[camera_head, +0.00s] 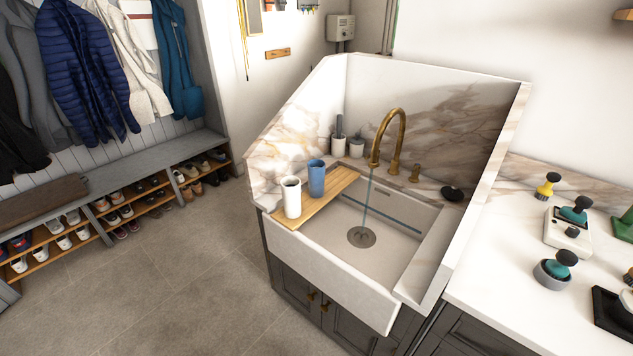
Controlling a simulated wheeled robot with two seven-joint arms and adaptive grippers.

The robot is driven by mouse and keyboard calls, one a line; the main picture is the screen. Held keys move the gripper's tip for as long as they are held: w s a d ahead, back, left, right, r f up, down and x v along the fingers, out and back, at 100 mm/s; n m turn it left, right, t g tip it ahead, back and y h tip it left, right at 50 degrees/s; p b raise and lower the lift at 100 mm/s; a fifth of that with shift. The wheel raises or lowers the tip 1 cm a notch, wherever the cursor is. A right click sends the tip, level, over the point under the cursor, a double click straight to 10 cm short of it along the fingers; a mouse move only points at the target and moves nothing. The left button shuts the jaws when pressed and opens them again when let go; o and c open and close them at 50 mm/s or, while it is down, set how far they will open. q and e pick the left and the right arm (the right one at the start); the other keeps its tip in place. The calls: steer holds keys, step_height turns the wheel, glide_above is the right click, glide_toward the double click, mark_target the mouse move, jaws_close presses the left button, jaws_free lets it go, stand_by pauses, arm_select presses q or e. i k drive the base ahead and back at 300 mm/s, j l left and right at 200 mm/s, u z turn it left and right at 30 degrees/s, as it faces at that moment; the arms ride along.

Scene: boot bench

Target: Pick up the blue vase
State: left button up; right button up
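The blue vase (316,179) stands upright on a wooden board (322,203) laid across the left part of the sink. A white vase (292,197) of similar shape stands on the same board, in front of the blue one and to its left, close to it. The blue vase shows almost whole, with its open top up. Neither of my grippers is in view.
The white sink basin (378,247) has a brass faucet (388,138) with water running. Marble walls enclose its back and sides. Two small containers (348,146) stand behind the board. Brushes and bowls stand on the right counter (506,258). The floor (185,280) at left is clear.

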mark_target(316, 179)
steer(key=k+j+z, duration=0.1)
steer(key=j+z, duration=0.3)
steer(key=k+j+z, duration=0.15)
steer(key=j+z, duration=0.25)
steer(key=k+j+z, duration=0.15)
steer(key=z, duration=0.2)
